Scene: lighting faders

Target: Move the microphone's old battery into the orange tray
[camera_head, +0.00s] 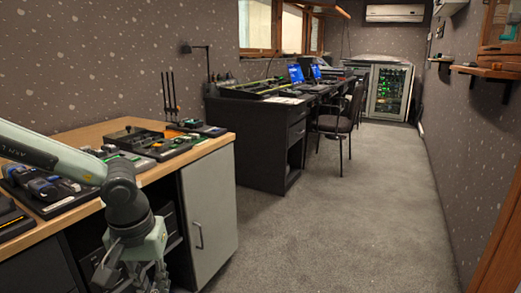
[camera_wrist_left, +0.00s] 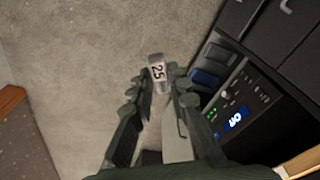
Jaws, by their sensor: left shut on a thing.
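The battery sits between the fingertips, above the grey carpet in that view. In the head view my left gripper (camera_head: 133,275) hangs in front of the wooden bench, below its top, and the battery cannot be made out there. A small orange patch (camera_head: 173,134) shows at the back of the bench, partly hidden by equipment; I cannot tell whether it is the orange tray. The microphone cannot be told apart. My right gripper is not in view.
The wooden bench (camera_head: 208,148) carries several black devices, a dark clear-lidded box (camera_head: 133,136) and upright antennas (camera_head: 170,95). A grey cabinet door (camera_head: 210,205) closes its right end. A black desk (camera_head: 262,140) and chair (camera_head: 337,123) stand farther back. The carpet (camera_head: 345,220) to the right is clear.

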